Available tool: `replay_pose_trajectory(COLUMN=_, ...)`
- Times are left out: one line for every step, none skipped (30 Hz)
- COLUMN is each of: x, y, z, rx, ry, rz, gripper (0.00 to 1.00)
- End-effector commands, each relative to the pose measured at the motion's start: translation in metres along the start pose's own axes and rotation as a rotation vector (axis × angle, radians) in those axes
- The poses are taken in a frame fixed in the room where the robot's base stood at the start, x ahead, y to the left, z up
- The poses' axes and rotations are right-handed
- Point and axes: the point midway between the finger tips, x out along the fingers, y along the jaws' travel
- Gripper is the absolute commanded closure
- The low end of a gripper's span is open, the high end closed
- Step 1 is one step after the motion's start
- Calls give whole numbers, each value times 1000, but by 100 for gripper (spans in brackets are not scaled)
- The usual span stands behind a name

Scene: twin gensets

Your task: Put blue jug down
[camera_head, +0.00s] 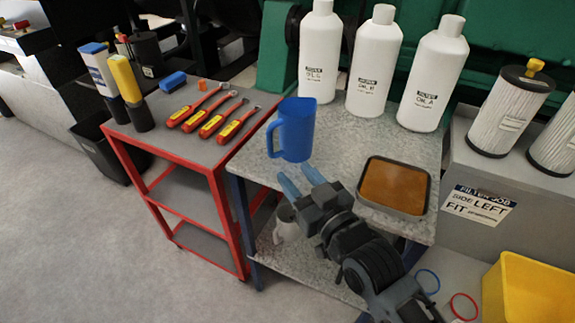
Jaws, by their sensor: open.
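The blue jug (296,130) stands upright on the grey speckled top of a bench (345,135), near its left edge. My gripper (300,180) is in front of the jug, with its blue fingers apart and pointing toward it. The jug is not between the fingers as far as I can see, and a small gap seems to lie between fingertips and jug.
Several white bottles (375,60) stand behind the jug. A tray with an orange-brown surface (395,185) lies to the right. A red cart (205,150) with red-handled tools adjoins on the left. A yellow bin (530,290) is at lower right. A grey jug (286,222) is on the lower shelf.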

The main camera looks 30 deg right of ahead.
Motion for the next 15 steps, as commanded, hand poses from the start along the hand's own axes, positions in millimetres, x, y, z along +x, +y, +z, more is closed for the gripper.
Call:
replay_pose_trajectory(x=-4, y=0, z=0, rx=0, ry=0, rz=0, gripper=55)
replay_pose_trajectory(x=-6, y=0, z=0, rx=0, ry=0, rz=0, gripper=55)
replay_pose_trajectory(x=-8, y=0, z=0, rx=0, ry=0, rz=1, gripper=55)
replay_pose_trajectory(x=-9, y=0, z=0, rx=0, ry=0, rz=1, gripper=55)
replay_pose_trajectory(x=-10, y=0, z=0, rx=0, ry=0, rz=1, gripper=55)
replay_pose_trajectory(x=-11, y=0, z=0, rx=0, ry=1, rz=1, gripper=55)
replay_pose_trajectory(x=-11, y=0, z=-1, rx=0, ry=1, rz=1, gripper=55)
replay_pose_trajectory(x=-11, y=0, z=-1, rx=1, ry=1, rz=0, gripper=55)
replay_pose_trajectory(x=-11, y=0, z=-1, rx=1, ry=1, rz=0, gripper=55)
replay_pose_trajectory(x=-11, y=0, z=-1, rx=1, ry=1, rz=0, gripper=55)
replay_pose_trajectory(x=-11, y=0, z=-1, rx=1, ry=1, rz=0, gripper=55)
replay_pose_trajectory(x=-11, y=0, z=0, rx=0, ry=0, rz=0, gripper=55)
replay_pose_trajectory(x=-12, y=0, z=0, rx=0, ry=-1, rz=0, gripper=55)
replay_pose_trajectory(x=-15, y=0, z=2, rx=0, ry=-3, rz=1, gripper=55)
replay_pose_trajectory(x=-20, y=1, z=4, rx=-1, ry=-8, rz=1, gripper=55)
